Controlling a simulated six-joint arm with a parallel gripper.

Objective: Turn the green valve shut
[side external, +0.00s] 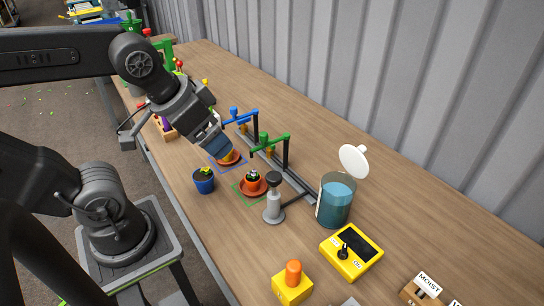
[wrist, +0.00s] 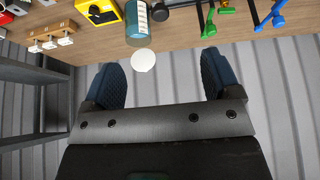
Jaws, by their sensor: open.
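The green valve (side external: 264,137) sits on top of a green tap arm (side external: 276,143) on a dark post, above a plant pot on an orange saucer (side external: 253,187). In the wrist view the green valve (wrist: 209,29) shows at the top, beyond the right finger. My gripper (side external: 218,146) is left of the green valve in the side view, apart from it. In the wrist view my gripper (wrist: 161,75) is open, with two blue pads wide apart and nothing between them.
A blue tap (side external: 240,117) stands behind the green one. A blue pot (side external: 204,181), a grey pump-like stand (side external: 273,203), a water-filled jar (side external: 335,203) and a yellow meter box (side external: 351,252) stand nearby. A corrugated wall (side external: 400,90) runs behind the table.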

